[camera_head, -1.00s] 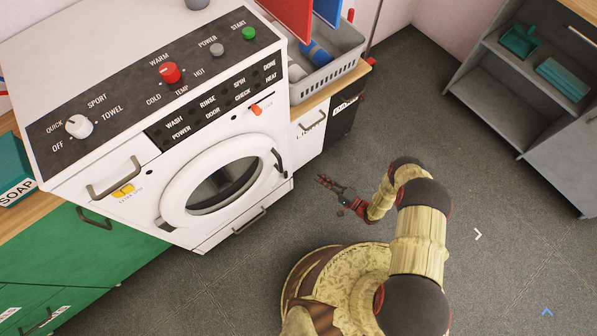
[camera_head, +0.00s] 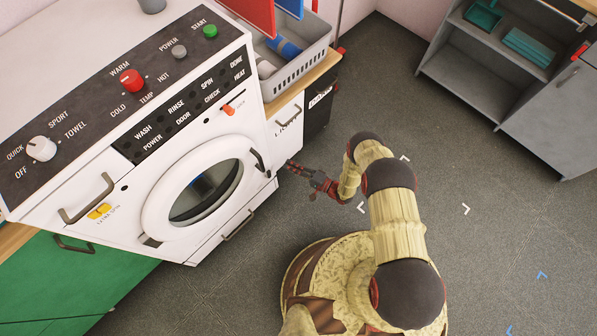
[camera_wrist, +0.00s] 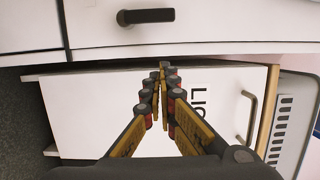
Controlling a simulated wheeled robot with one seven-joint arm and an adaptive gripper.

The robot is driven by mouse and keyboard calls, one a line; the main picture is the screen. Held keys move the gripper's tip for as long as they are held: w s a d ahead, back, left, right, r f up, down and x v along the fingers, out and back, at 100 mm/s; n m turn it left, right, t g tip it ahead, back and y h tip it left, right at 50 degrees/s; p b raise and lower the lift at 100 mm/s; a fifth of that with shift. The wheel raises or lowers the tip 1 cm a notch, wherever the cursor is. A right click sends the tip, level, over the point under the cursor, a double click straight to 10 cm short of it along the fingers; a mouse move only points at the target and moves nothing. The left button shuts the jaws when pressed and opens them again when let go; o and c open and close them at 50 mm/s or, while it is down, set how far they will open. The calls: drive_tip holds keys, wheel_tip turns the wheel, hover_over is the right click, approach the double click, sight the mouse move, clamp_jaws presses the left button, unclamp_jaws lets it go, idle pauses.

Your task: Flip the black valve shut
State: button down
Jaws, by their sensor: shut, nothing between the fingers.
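A short black lever (camera_wrist: 145,16), which looks like the black valve, sits on the white washing machine's front (camera_wrist: 225,22) at the top of the wrist view. It has a round end at left, and its bar points right in that picture. In the head view the valve is too small to tell for sure near the machine's lower right edge. My gripper (camera_head: 290,164) is shut and empty close to that edge. In the wrist view its fingertips (camera_wrist: 165,68) are together, below the valve in the picture and apart from it, in front of a white cabinet door (camera_wrist: 90,105).
The machine's round door (camera_head: 148,205) has a black handle (camera_head: 258,160). A grey basket (camera_head: 300,68) stands on the wooden counter at the right. Grey shelves (camera_head: 455,85) stand farther right. The floor (camera_head: 490,260) to the right is clear.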

sight(271, 166)
drive_tip(key=a, duration=0.2)
drive_tip(key=a+b, duration=0.1)
drive_tip(key=shift+s+a+f, duration=0.1)
drive_tip(key=shift+s+a, duration=0.2)
drive_tip(key=shift+a, duration=0.05)
drive_tip(key=shift+s+a, duration=0.55)
drive_tip(key=shift+s, duration=0.1)
drive_tip(key=shift+r, duration=0.2)
drive_tip(key=shift+s+r, duration=0.1)
drive_tip(key=shift+a+n+p, duration=0.1)
drive_tip(key=shift+n+p, duration=0.2)
drive_tip(key=shift+n, duration=0.3)
drive_tip(key=shift+h, duration=0.3)
